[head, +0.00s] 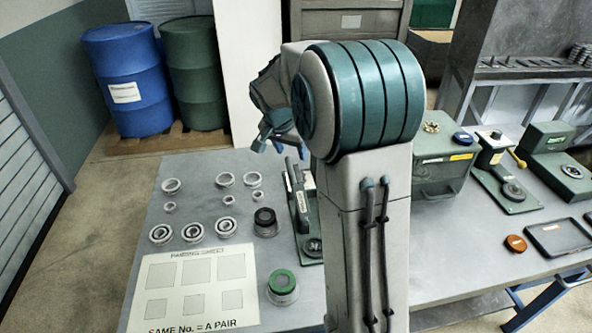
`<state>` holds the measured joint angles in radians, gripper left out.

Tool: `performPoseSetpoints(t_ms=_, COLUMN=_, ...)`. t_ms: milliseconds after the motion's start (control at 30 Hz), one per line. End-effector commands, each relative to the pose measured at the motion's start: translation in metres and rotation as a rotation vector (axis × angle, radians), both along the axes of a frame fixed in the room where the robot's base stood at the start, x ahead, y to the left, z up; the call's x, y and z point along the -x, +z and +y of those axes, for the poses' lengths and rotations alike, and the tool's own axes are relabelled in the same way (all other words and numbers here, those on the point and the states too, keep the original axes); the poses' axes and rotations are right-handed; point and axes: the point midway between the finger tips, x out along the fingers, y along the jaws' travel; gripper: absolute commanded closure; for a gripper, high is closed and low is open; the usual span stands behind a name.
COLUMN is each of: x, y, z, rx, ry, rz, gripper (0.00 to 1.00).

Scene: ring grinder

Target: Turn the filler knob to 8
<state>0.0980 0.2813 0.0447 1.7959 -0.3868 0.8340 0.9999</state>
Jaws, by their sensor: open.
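My gripper (268,138) is at the left of my raised arm, above the back edge of the table. Its bluish fingers point down and are open, with nothing seen between them. A green box-shaped unit (440,178) stands right of my arm, partly hidden by it. On its top are a brass-coloured star-shaped knob (431,127) and a dark blue round cap (463,138). My gripper is well to the left of both, apart from them. I cannot tell for sure which part is the filler knob, and no number is readable.
The grey table (330,290) holds several metal rings, a white pairing sheet (200,285), a green-topped jar (282,285) and a dark jar (265,222). A green press (300,205) stands close by my arm. Green machines (550,150) and a dark tray (558,237) are at the right.

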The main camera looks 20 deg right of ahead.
Motion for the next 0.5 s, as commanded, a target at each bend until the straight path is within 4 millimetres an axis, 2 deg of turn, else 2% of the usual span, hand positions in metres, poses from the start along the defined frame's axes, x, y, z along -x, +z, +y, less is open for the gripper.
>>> performPoseSetpoints(t_ms=100, x=-0.013, y=-0.006, z=-0.004, rx=0.001, ry=-0.037, rz=-0.014, gripper=0.49)
performPoseSetpoints(t_ms=267, x=-0.019, y=-0.017, z=-0.008, rx=0.002, ry=-0.048, rz=-0.018, gripper=0.49)
performPoseSetpoints(t_ms=500, x=-0.028, y=-0.059, z=-0.022, rx=0.001, ry=-0.046, rz=-0.013, gripper=0.49)
